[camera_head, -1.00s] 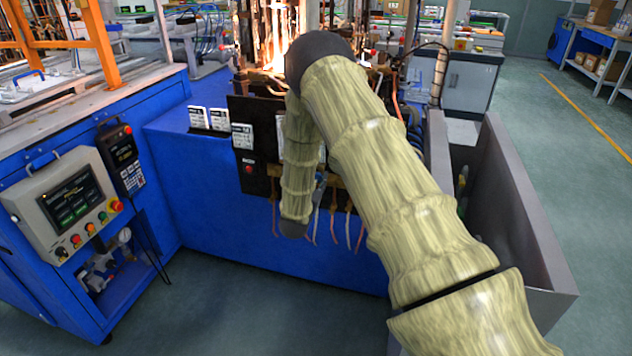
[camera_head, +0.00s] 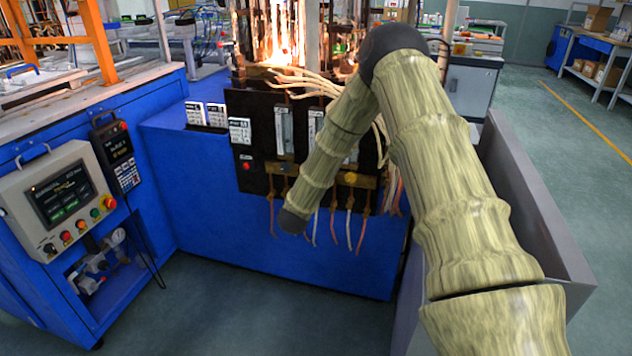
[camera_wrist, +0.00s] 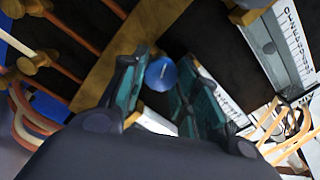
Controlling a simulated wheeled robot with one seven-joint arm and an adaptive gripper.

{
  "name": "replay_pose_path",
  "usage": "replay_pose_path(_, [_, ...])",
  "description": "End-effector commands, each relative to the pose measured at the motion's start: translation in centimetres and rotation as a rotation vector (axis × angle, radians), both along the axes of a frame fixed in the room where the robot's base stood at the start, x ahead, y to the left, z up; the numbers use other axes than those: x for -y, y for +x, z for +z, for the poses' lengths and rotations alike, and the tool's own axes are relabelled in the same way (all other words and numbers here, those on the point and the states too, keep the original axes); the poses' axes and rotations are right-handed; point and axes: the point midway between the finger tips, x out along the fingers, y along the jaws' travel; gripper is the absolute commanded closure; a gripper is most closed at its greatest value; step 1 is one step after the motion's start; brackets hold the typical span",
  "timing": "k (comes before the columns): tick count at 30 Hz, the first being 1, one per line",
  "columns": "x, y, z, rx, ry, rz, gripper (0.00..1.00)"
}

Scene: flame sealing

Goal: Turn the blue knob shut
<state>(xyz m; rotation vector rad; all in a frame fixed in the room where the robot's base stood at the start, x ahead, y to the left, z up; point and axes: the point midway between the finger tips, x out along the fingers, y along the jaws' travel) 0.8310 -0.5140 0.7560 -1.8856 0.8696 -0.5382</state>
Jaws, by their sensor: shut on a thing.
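The blue knob (camera_wrist: 161,73) is in the middle of the wrist view, in front of a brass bar (camera_wrist: 120,55) on a dark panel. My gripper (camera_wrist: 158,82) has its two teal-padded fingers on either side of the knob and is shut on it. In the head view my forearm reaches down to the front of the black valve panel (camera_head: 262,130). My gripper and the blue knob are hidden there behind my arm. How far the knob is turned I cannot tell.
Scales (camera_wrist: 282,38) and orange tubes (camera_wrist: 35,118) lie close around the fingers. In the head view, flames (camera_head: 283,50) burn above the panel. A control box (camera_head: 60,205) stands left, a grey bin wall (camera_head: 540,200) right. The floor in front is clear.

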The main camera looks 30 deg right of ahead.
Motion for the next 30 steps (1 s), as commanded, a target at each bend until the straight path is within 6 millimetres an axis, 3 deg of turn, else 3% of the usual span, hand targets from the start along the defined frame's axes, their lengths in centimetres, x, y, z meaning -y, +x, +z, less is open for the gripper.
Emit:
replay_pose_path(1, [0.19, -0.21, -0.68, 0.03, 0.03, -0.004, 0.93])
replay_pose_path(18, [0.2, -0.25, -0.87, 0.412, 0.356, -0.005, 0.93])
replay_pose_path(30, [0.19, -0.24, -0.77, 0.55, 0.474, -0.005, 0.93])
